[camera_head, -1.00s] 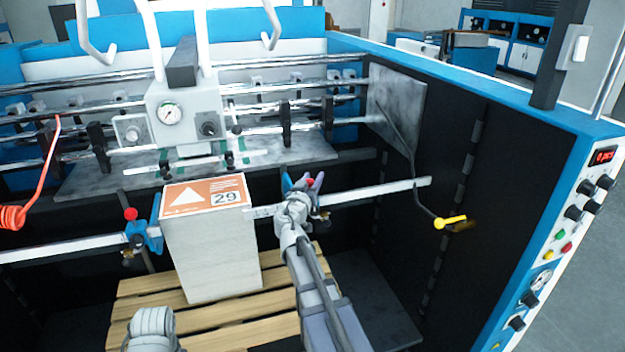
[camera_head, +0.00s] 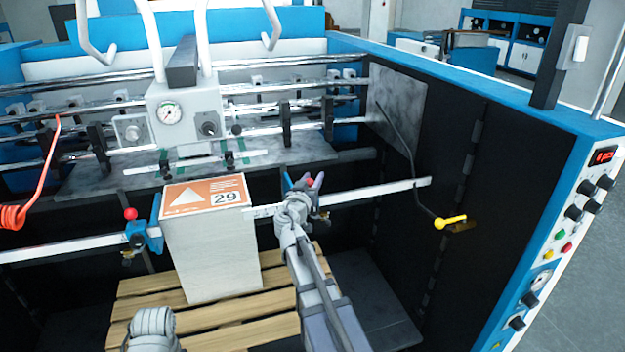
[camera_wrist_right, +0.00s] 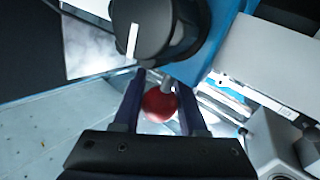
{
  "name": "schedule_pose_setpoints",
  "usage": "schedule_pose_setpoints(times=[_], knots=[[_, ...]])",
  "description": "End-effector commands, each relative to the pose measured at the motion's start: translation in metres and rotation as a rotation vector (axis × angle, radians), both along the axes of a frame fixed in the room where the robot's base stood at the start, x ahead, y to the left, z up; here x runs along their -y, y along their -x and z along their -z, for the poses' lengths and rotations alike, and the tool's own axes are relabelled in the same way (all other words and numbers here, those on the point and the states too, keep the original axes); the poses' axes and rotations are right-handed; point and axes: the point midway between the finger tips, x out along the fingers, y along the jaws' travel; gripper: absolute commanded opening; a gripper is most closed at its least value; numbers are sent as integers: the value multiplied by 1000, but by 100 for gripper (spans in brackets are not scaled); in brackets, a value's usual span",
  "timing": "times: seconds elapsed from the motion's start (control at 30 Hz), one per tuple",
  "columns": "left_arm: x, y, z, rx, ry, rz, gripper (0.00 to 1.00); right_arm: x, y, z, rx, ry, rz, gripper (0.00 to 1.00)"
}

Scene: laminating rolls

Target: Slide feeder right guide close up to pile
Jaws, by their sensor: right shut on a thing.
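The pile (camera_head: 210,250) is a tall white stack with an orange top sheet marked 29, in the middle of the head view. The right guide is mostly hidden behind my right gripper (camera_head: 303,183), on the metal bar right of the pile. A gap shows between gripper and pile. My right gripper is shut on the guide's red knob (camera_head: 310,181). In the right wrist view, the red knob (camera_wrist_right: 160,104) sits between the two fingers, beside a blue block (camera_wrist_right: 210,52) and a black dial (camera_wrist_right: 155,28). My left gripper's fingers are out of view.
The left guide (camera_head: 150,236), blue with a red knob, stands at the pile's left side. The pile rests on a wooden pallet (camera_head: 140,306). A yellow-handled lever (camera_head: 450,221) is on the dark right wall. The bar (camera_head: 375,192) is clear right of my gripper.

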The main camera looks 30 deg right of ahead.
Motion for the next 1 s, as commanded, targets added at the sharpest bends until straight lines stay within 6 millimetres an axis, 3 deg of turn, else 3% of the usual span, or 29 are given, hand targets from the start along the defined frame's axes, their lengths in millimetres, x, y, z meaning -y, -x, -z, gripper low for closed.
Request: schedule_pose_setpoints(times=[0.27,0.37,0.7,0.83,1.0], knots=[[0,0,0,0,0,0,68,-4,-1,0,0,0,-1,0],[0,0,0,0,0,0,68,-22,-7,0,0,0,-5,0],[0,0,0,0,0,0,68,-113,-29,0,0,0,-6,0],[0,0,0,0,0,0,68,-130,-33,0,0,0,-5,0],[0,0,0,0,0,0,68,-135,-33,0,0,0,-2,0]])
